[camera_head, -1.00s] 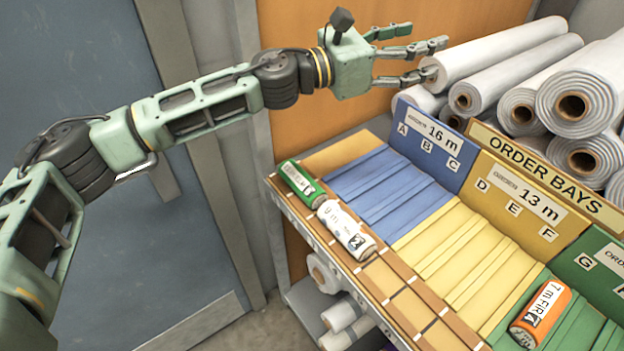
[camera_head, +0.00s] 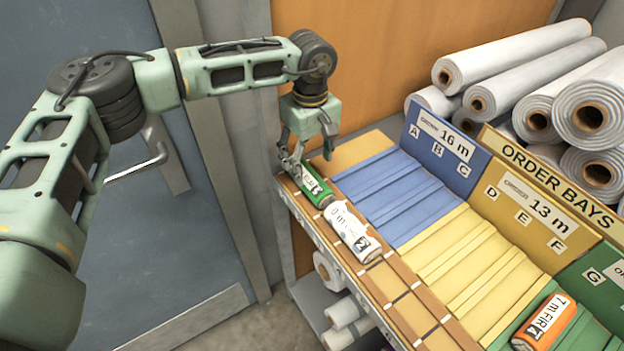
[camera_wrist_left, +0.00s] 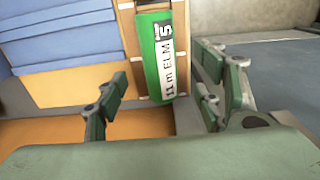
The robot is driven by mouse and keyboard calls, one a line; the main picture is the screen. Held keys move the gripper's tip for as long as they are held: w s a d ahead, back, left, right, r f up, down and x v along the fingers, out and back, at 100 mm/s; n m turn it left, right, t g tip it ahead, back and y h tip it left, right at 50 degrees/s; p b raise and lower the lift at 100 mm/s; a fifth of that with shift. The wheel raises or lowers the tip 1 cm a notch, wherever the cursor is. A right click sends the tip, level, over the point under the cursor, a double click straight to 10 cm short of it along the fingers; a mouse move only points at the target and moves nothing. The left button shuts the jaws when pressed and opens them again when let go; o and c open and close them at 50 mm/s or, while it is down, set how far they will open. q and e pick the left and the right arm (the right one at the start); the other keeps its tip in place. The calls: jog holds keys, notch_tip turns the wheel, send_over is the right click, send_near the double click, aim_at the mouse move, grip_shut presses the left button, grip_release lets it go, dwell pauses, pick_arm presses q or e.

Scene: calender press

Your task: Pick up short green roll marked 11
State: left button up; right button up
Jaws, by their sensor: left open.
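The short green roll (camera_head: 318,192) lies in the front wooden rack, in its far left part. In the left wrist view the green roll (camera_wrist_left: 152,62) has a white label reading "11 m ELM" and a dark 5. My left gripper (camera_head: 309,150) points down at the far end of this roll, with its fingers open. In the left wrist view the open fingers of my left gripper (camera_wrist_left: 160,88) stand on both sides of the roll's near end, with gaps showing. Part of the roll's far end is hidden by the fingers in the head view. My right gripper is not in view.
An orange roll (camera_head: 545,322) lies in the green bay. Blue (camera_head: 390,190) and yellow bays (camera_head: 465,255) look empty. Large white rolls (camera_head: 510,55) are stacked behind.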

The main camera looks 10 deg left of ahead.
aim_at(311, 175)
pick_arm(q)
notch_tip(311, 175, down, 5)
jog(key=p, duration=0.3)
jog(key=shift+f, duration=0.15)
jog(key=shift+w+f, duration=0.1)
jog(key=shift+f, duration=0.25)
jog(key=shift+c, duration=0.4)
jog(key=c, duration=1.2)
